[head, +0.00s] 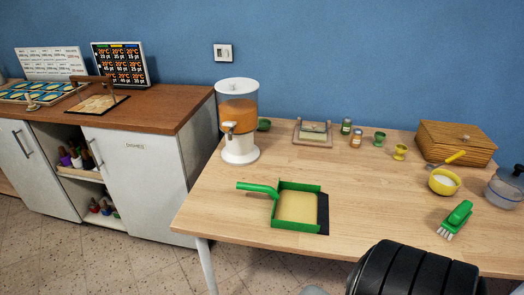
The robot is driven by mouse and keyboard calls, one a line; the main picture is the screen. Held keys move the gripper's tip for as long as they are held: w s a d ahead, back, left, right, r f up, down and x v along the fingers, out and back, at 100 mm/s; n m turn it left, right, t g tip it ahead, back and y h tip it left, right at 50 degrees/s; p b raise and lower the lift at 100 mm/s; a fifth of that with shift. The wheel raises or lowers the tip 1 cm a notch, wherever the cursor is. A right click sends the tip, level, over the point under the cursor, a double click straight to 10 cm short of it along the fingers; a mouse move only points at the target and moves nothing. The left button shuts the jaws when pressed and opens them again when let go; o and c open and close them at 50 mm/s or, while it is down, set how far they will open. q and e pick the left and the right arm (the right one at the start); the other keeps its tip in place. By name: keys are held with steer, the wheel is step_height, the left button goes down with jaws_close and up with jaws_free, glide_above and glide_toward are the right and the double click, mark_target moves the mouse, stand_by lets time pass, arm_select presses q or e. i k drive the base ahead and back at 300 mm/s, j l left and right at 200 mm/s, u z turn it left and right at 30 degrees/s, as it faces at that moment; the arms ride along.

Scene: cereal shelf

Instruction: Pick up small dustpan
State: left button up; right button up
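The small dustpan (297,226) lies on the wooden table (240,205) near its front edge. It has green side walls, a tan inner surface and a green handle that points left. A dark strip shows along its right side. Neither of my grippers shows in the head view, so nothing is seen touching the dustpan.
A green brush (459,214) lies to the right of the dustpan. A juice dispenser (238,118) stands behind it at left. A yellow bowl (444,182), a glass pot (506,188) and a wicker box (456,143) are at right. A black ribbed part covers the front edge.

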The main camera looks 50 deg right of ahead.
mark_target(299, 207)
steer(key=i+z, duration=0.1)
steer(key=z, duration=0.9)
steer(key=i+z, duration=0.15)
steer(key=z, duration=0.35)
steer(key=j+z, duration=0.1)
steer(key=z, duration=0.4)
steer(key=i, duration=0.05)
